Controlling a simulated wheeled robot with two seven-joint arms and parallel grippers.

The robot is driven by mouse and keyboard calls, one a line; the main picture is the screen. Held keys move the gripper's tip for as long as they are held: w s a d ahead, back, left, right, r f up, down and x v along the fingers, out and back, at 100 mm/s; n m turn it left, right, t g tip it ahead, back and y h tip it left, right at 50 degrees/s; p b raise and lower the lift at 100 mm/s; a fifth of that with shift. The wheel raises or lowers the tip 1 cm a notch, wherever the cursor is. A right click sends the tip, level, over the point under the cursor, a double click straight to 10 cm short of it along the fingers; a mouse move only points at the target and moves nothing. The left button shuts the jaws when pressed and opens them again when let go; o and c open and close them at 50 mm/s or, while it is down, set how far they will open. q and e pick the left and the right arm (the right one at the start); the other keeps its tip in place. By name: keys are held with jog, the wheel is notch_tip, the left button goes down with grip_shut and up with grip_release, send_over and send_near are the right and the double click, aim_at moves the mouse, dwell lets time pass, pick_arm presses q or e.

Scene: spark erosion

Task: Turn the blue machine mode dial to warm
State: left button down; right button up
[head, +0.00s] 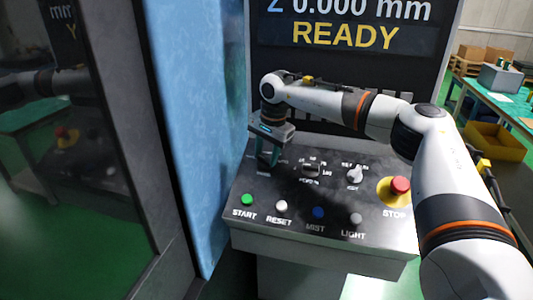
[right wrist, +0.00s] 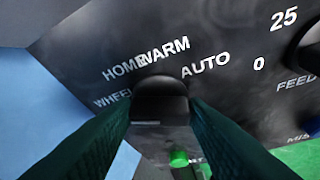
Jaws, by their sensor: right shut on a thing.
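The mode dial (right wrist: 160,88) is a dark knob at the upper left of the control panel (head: 325,245). In the right wrist view the labels WHEEL, HOME, WARM and AUTO curve around its far side. My right gripper (head: 268,160) reaches down onto it and is shut on it, with a green finger on each side of the knob in the right wrist view (right wrist: 160,115). The fingers mostly hide the dial in the head view. Its pointer mark is hidden, so I cannot tell its setting. My left gripper is not in view.
The panel also has two other knobs (head: 312,169) (head: 355,175), a red stop button (head: 400,185), a green start button (head: 247,200) and several more buttons. The screen (head: 350,38) reads READY. A light-blue machine wall (head: 190,110) stands close left of my gripper.

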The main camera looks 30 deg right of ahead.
jog(key=shift+s+f+m+t+b, duration=0.2)
jog(key=shift+m+t+b, duration=0.3)
jog(key=shift+m+b, duration=0.8)
jog(key=m+t+b, duration=0.1)
jog(key=m+b, duration=0.1)
jog(key=b, duration=0.1)
jog(key=m+t+b, duration=0.1)
jog(key=m+b, duration=0.2)
jog(key=m+t+b, duration=0.1)
jog(key=m+b, duration=0.2)
jog(key=shift+s+a+f+h, duration=0.1)
jog(key=shift+s+f+h, duration=0.15)
jog(key=shift+s+h, duration=0.05)
jog(key=m+t+h+b, duration=0.1)
jog(key=m+b, duration=0.2)
jog(key=shift+s+a+m, duration=0.1)
jog(key=shift+m, duration=0.3)
jog(key=shift+a+r+m+t+h+b, duration=0.15)
jog(key=shift+m+t+h+b, duration=0.25)
jog(key=shift+m+b, duration=0.65)
jog(key=shift+m, duration=0.35)
jog(key=shift+r, duration=0.1)
jog(key=o, duration=1)
jog(key=v, duration=1.2)
jog(key=shift+s+a+b, duration=0.1)
jog(key=shift+b, duration=0.3)
